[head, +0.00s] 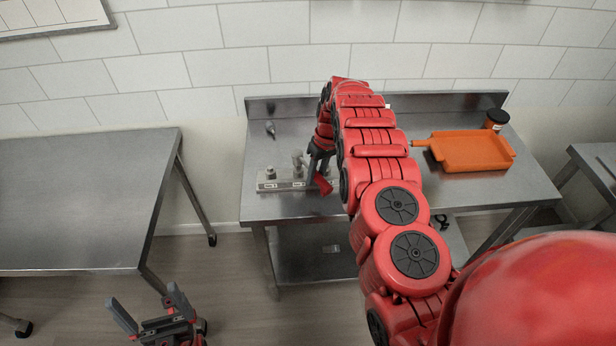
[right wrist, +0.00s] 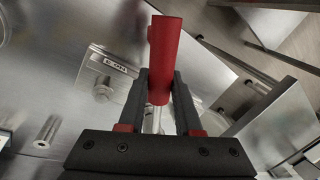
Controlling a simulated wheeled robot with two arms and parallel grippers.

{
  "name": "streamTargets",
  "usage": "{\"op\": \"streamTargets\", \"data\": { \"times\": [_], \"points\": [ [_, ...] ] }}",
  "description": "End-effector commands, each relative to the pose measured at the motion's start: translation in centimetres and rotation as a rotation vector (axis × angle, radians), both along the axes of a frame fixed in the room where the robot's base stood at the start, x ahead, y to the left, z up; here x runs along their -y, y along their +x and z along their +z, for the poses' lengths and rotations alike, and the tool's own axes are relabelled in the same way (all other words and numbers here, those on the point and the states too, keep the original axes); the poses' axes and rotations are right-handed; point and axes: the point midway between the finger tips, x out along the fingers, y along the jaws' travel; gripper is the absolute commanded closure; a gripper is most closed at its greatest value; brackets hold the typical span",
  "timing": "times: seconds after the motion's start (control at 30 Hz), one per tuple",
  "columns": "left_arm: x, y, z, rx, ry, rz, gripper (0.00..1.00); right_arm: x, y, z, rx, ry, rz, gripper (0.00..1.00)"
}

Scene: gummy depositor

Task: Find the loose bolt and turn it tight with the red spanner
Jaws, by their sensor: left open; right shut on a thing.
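A grey metal plate (head: 282,180) with small white labels lies near the front left of the steel table. A bolt (head: 271,173) stands on its left part, and a taller metal piece (head: 298,160) stands farther right; I cannot tell which is loose. My right gripper (head: 318,168) is shut on the red spanner (head: 323,185), beside the plate's right part, which it partly hides. In the right wrist view the red spanner (right wrist: 164,58) is between both fingers, with a labelled plate end and bolt (right wrist: 103,90) to its left. My left gripper (head: 150,312) is open and empty, low over the floor.
An orange tray (head: 470,152) and a dark-lidded jar (head: 495,120) stand on the table's right side. A small metal piece (head: 270,129) lies at the back left. Another steel table (head: 80,195) stands left, with a floor gap between. My right arm covers the middle.

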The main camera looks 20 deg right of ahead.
Motion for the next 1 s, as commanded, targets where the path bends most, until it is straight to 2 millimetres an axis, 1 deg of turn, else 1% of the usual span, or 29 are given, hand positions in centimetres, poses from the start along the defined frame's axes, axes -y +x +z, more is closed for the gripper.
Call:
{"op": "streamTargets", "data": {
  "times": [0.03, 0.23, 0.53, 0.57, 0.7, 0.8, 0.9, 1.0],
  "points": [
    [0.0, 0.0, 0.0, 0.000, 0.000, 0.000, 0.00, 0.4, 0.2, 0.0, 0.005, -0.001, 0.021, 1.00],
    [0.0, 0.0, 0.0, 0.000, 0.000, 0.000, 0.00, 1.0, 0.3, 0.0, 0.004, -0.002, 0.094, 1.00],
    [0.0, 0.0, -0.1, 0.000, 0.000, 0.000, 0.00, 1.0, 0.3, 0.0, 0.002, 0.001, 0.107, 1.00],
    [0.0, 0.0, -0.3, 0.000, 0.000, 0.000, 0.00, 1.0, 0.3, -0.1, 0.002, 0.001, 0.107, 1.00],
    [0.0, 0.0, -2.3, 0.000, 0.000, 0.000, 0.00, 0.9, 0.5, -0.9, 0.006, 0.003, 0.107, 1.00],
    [0.0, 0.0, -3.4, 0.000, 0.000, 0.000, 0.00, 1.0, 0.4, -1.0, 0.006, 0.005, 0.107, 1.00],
    [0.0, 0.0, -3.7, 0.000, 0.000, 0.000, 0.00, 1.1, 0.3, -0.6, 0.009, 0.004, 0.106, 1.00],
    [0.0, 0.0, -3.6, 0.000, 0.000, 0.000, 0.00, 1.1, 0.3, -0.4, 0.008, 0.004, 0.107, 1.00]
  ]
}}
